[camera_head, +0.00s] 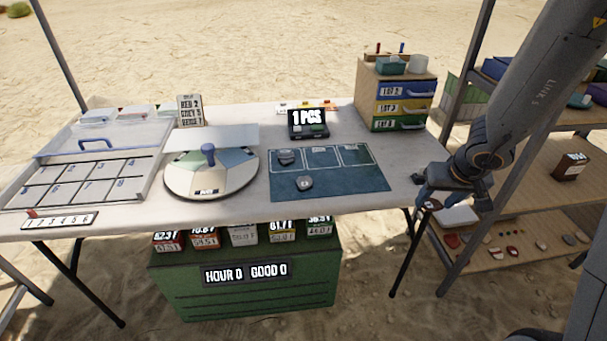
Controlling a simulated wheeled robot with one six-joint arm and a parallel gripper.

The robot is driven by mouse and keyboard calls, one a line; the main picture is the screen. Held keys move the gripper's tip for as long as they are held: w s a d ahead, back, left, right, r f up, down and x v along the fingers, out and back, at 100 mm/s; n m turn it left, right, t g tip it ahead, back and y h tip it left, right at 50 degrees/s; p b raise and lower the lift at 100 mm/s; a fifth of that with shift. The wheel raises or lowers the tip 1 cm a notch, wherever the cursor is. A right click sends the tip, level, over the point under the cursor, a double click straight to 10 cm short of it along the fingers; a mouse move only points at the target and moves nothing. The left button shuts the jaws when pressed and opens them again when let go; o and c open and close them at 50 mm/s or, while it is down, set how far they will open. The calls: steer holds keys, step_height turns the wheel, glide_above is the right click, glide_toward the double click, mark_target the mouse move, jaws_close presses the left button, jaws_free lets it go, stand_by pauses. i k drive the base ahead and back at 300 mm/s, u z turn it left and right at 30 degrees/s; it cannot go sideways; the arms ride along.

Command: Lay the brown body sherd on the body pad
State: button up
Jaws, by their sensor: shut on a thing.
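My gripper (428,199) is at the right end of the table, by its edge. It is shut on a small dark brown piece (432,205), which looks like the brown body sherd, though its shape is hard to make out. A dark teal mat (350,185) lies on the right half of the table, left of my gripper. Three outlined pads run along its back: left, middle (320,160) and right (356,158). Their labels are too small to read, so I cannot tell which is the body pad. A grey piece (286,157) lies on the left pad.
A round grey piece (304,182) sits on the mat's front part. A sectioned turntable (183,186) stands left of it, and a display reading "1 PCS" (307,118) behind. A drawer cabinet (365,100) stands at the back right. Shelves (520,246) with sherds are at right.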

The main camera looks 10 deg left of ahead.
mark_target(207, 181)
steer(key=u, duration=0.5)
steer(key=k, duration=0.6)
steer(key=u, duration=1.15)
steer(key=i, duration=1.05)
steer(key=z, duration=0.6)
steer(key=i, duration=0.45)
steer(key=z, duration=0.55)
